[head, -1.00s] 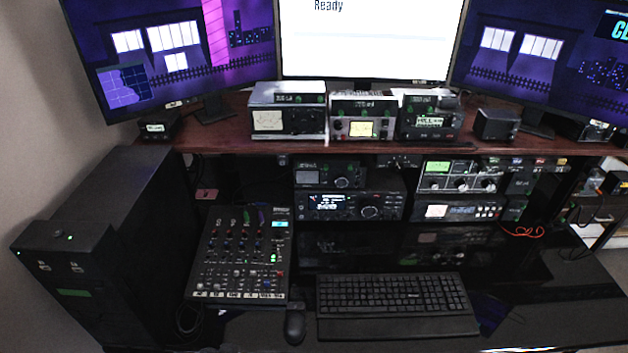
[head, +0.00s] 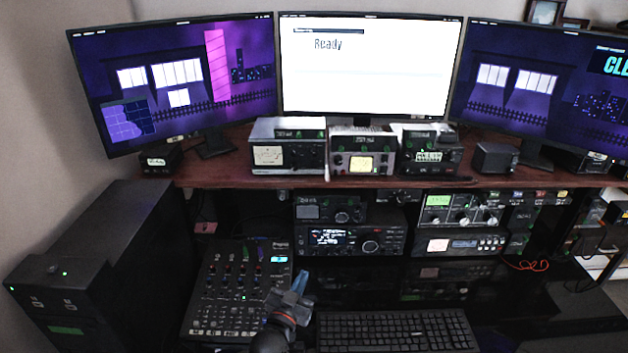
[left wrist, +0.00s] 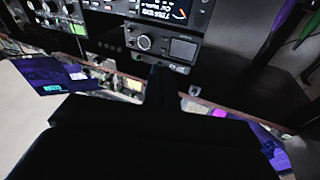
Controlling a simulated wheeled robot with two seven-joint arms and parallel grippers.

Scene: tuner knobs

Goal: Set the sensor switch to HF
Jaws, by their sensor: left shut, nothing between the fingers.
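No switch marked sensor or HF can be read in either view, so I cannot tell which unit carries it. Candidates include a silver meter box (head: 287,158), a meter box with a lit yellow dial (head: 362,165) and a black box with a green display (head: 432,157) on the upper shelf. A tuner with knobs (head: 460,210) is on the lower rack at right. My left gripper (head: 302,282) is shut and empty, above the mixer's lower right corner. In the left wrist view its dark fingers (left wrist: 158,82) point toward a small radio (left wrist: 162,46). My right gripper is not in view.
The mixer (head: 235,290) lies left of the keyboard (head: 395,332). Radios (head: 352,241) are stacked under the shelf edge (head: 225,180). A black tower (head: 85,265) stands at left. Three monitors, including a white one (head: 365,70), stand behind.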

